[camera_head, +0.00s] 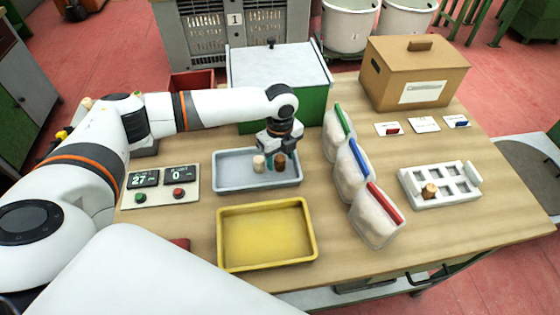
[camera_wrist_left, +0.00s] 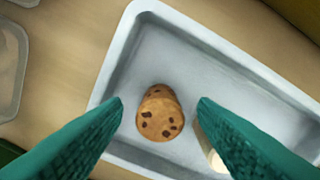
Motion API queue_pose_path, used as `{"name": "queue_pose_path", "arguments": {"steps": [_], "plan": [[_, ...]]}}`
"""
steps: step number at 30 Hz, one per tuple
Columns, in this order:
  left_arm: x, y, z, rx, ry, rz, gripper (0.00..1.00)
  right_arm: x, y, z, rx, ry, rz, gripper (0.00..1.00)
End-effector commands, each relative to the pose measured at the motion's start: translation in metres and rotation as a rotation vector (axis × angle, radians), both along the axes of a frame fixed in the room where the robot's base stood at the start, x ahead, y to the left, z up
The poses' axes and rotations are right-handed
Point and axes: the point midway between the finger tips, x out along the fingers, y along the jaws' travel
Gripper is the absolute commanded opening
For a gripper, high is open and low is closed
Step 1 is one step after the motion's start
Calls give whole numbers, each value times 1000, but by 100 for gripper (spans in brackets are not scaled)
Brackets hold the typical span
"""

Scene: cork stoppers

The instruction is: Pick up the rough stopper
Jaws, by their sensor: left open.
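Two stoppers stand in the grey tray (camera_head: 228,181). One is brown (camera_head: 281,163); in the left wrist view its top is speckled with dark pits, so it looks like the rough stopper (camera_wrist_left: 159,119). The other is pale and smooth (camera_head: 259,163); the left wrist view shows only part of it (camera_wrist_left: 213,157), beside and partly behind the right-hand finger. My left gripper (camera_head: 270,164) is open, pointing down over the tray. In the left wrist view its teal fingertips (camera_wrist_left: 160,102) lie on either side of the rough stopper, with visible gaps. My right gripper is not in view.
A yellow tray (camera_head: 266,265) lies in front of the grey tray. Bags with coloured clips (camera_head: 352,163) stand to the right. A green box (camera_head: 312,107) and a cardboard box (camera_head: 414,75) stand behind.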

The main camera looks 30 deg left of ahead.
Motion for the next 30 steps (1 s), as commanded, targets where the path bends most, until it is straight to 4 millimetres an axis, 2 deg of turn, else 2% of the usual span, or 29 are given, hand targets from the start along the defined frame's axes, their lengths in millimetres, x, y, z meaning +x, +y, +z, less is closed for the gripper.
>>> {"name": "queue_pose_path", "arguments": {"steps": [2,9,11,20,23,30], "plan": [[0,0,0,0,0,0,52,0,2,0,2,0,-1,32],[0,0,0,0,0,0,12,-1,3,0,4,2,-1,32],[0,0,0,0,0,0,6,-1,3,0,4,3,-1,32],[1,0,6,-1,-2,1,6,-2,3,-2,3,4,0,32],[1,0,21,-2,-4,0,6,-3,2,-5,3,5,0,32],[1,0,69,-2,-4,0,6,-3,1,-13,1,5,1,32]]}}
